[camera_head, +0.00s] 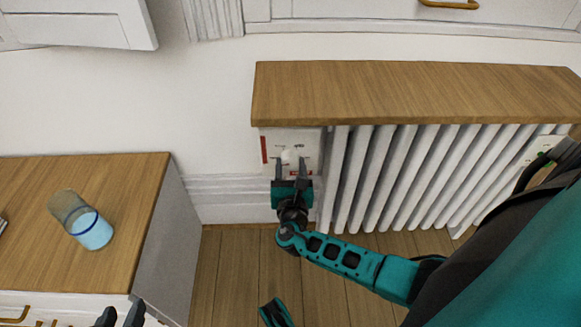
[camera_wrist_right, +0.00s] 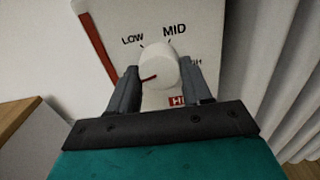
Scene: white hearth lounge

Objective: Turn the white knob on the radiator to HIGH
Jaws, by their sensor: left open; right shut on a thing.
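The white knob (camera_head: 290,157) is on a pale control panel (camera_head: 310,141) at the left end of the radiator (camera_head: 420,175). In the right wrist view the knob (camera_wrist_right: 160,66) shows a red pointer line aimed to the lower left, below the LOW label (camera_wrist_right: 132,39). MID (camera_wrist_right: 174,29) is above the knob, and a partly hidden label ending in H is to its right. My right gripper (camera_head: 290,168) is shut on the knob, one finger on each side. My left gripper (camera_head: 119,316) is open and empty at the bottom left edge.
A wooden shelf (camera_head: 410,92) overhangs the radiator and panel. A wooden-topped cabinet (camera_head: 130,190) on the left bears a glass with blue-white contents (camera_head: 92,230). Floor (camera_head: 235,270) shows between cabinet and radiator. A red-backed label (camera_wrist_right: 180,101) is partly hidden below the knob.

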